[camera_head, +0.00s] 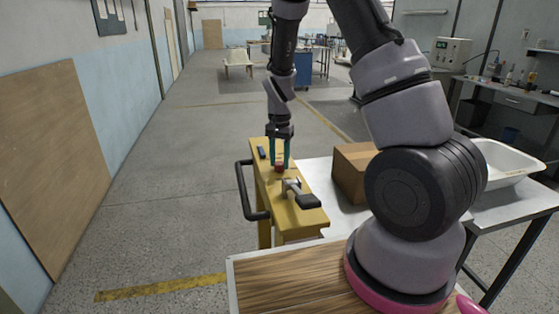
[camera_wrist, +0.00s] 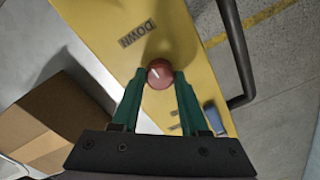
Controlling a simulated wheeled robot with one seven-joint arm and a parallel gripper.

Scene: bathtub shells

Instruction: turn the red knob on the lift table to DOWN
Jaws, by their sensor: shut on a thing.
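The red knob (camera_head: 279,169) sits on the yellow top of the lift table (camera_head: 265,205). In the wrist view the knob (camera_wrist: 159,73) is round, with a pale pointer line slanting toward the upper left. A DOWN label (camera_wrist: 138,34) is on the yellow surface above and left of the knob. My gripper (camera_head: 279,165) points down from above, its green fingers on either side of the knob. In the wrist view the fingertips (camera_wrist: 160,75) are closed on the knob's sides. Other markings below the knob are partly hidden by a finger.
A black handle bar (camera_head: 243,190) runs along the table's left side. A grey lever with a black grip (camera_head: 305,200) stands close in front of the knob. A cardboard box (camera_head: 352,170) and a white basin (camera_head: 500,160) are to the right. The floor at left is clear.

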